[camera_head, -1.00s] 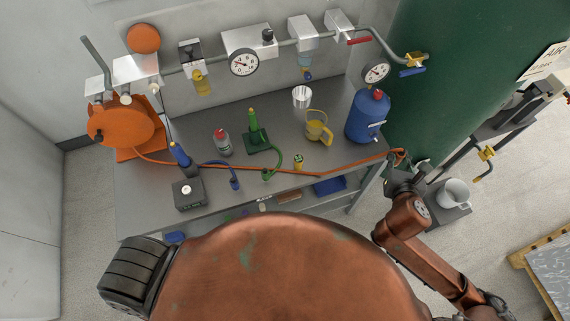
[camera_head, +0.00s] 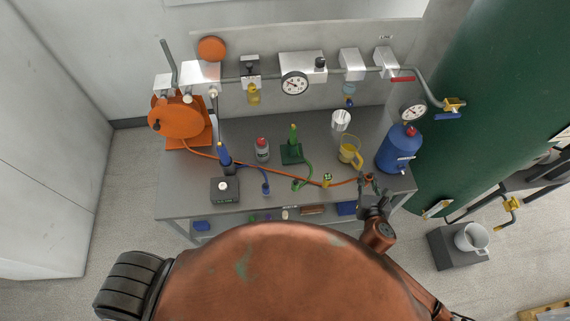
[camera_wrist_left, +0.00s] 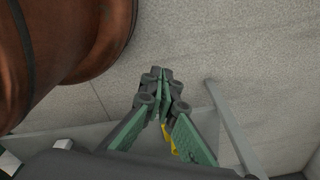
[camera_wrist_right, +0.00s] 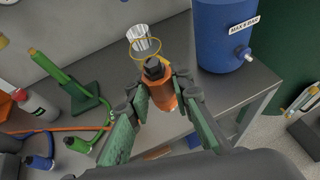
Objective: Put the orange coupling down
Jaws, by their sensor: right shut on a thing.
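The orange coupling (camera_wrist_right: 163,97), with a dark grey end, sits between the fingers of my right gripper (camera_wrist_right: 158,92) in the right wrist view. In the head view my right gripper (camera_head: 370,184) is shut on it near the bench's front right edge. Its orange hose (camera_head: 290,176) runs left across the grey bench (camera_head: 190,205) to the orange reel (camera_head: 176,118). I cannot tell whether the coupling touches the bench. My left gripper (camera_wrist_left: 160,84) is shut and empty in the left wrist view, over floor, and hidden in the head view.
The yellow jug (camera_head: 349,150) and blue tank (camera_head: 397,150) stand just behind the coupling. A small green-yellow fitting (camera_head: 327,180) lies left of it. A green stand (camera_head: 292,152), a grey bottle (camera_head: 262,150) and a blue tool (camera_head: 224,154) stand further left.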

